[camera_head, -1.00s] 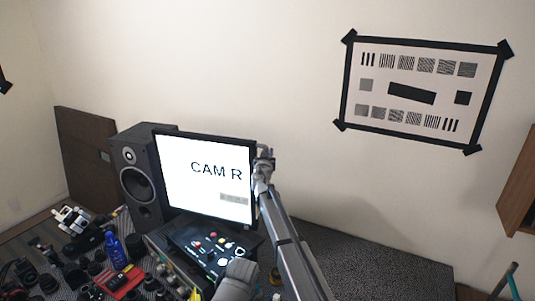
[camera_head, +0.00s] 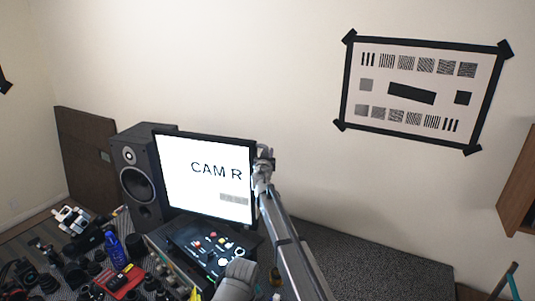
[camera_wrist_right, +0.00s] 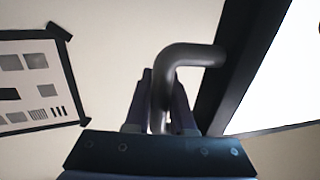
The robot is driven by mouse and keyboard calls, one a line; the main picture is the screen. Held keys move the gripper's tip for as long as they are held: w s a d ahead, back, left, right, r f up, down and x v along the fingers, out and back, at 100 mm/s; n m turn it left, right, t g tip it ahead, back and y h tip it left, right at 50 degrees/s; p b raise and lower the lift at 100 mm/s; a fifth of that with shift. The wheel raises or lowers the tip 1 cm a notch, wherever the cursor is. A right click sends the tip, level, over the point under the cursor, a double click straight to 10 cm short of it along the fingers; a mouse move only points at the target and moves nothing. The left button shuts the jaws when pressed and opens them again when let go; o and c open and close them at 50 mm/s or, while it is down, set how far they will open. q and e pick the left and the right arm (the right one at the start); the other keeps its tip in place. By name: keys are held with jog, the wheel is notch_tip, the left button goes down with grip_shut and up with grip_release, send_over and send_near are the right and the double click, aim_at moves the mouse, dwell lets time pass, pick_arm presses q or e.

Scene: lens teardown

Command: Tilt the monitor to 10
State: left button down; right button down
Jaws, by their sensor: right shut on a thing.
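The monitor (camera_head: 207,178) stands beside the speaker, with a black frame and a white screen reading "CAM R". My right gripper (camera_head: 263,160) is at the monitor's right edge. In the right wrist view, my right gripper (camera_wrist_right: 160,105) is shut on a grey bent handle (camera_wrist_right: 190,54) that sticks out from the side of the monitor's black frame (camera_wrist_right: 238,70). No angle reading is legible. My left gripper is not in view.
A black speaker (camera_head: 143,180) stands left of the monitor. A dark panel with coloured controls (camera_head: 207,247) lies in front of it. A blue bottle (camera_head: 115,250) and several lenses crowd the left. A dark speckled surface (camera_head: 370,262) at right looks clear.

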jog(key=s+b, duration=0.1)
jog(key=s+t+b, duration=0.1)
jog(key=b, duration=0.1)
jog(key=shift+s+a+f, duration=0.1)
jog(key=shift+s+a, duration=0.05)
jog(key=shift+a, duration=0.25)
jog(key=shift+s+a+r+t, duration=0.15)
jog(key=shift+s+r+t, duration=0.05)
jog(key=shift+s+t, duration=0.25)
jog(key=shift+w, duration=0.1)
jog(key=c, duration=0.8)
grip_release()
jog(key=shift+o, duration=0.2)
jog(key=b+v, duration=0.1)
jog(key=v, duration=0.6)
jog(key=shift+s+b, duration=0.4)
